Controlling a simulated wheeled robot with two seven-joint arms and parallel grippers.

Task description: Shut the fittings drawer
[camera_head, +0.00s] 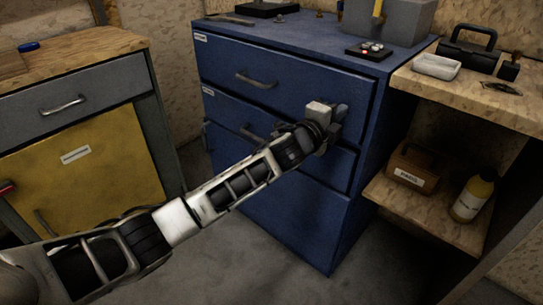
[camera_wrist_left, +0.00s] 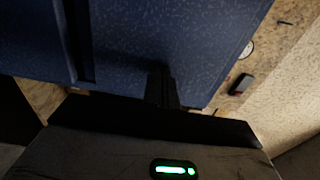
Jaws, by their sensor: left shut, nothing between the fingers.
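A blue drawer cabinet (camera_head: 285,225) stands in the middle of the head view, with wide drawers one above another. The middle drawer (camera_head: 225,112) is partly hidden by my left arm. The small labels are too small to read, so I cannot tell which is the fittings drawer. My left gripper (camera_head: 341,112) is shut and empty at the right part of the top drawer's front. In the left wrist view its fingers (camera_wrist_left: 162,88) lie against or very near the blue face.
A dark tray (camera_head: 370,50) and a grey box (camera_head: 388,20) stand on the cabinet. To the right, a wooden shelf holds a black toolbox (camera_head: 469,49), a brown crate (camera_head: 412,168) and a yellow bottle (camera_head: 473,198). A yellow-doored bench (camera_head: 85,165) stands left. Floor (camera_head: 250,265) in front is clear.

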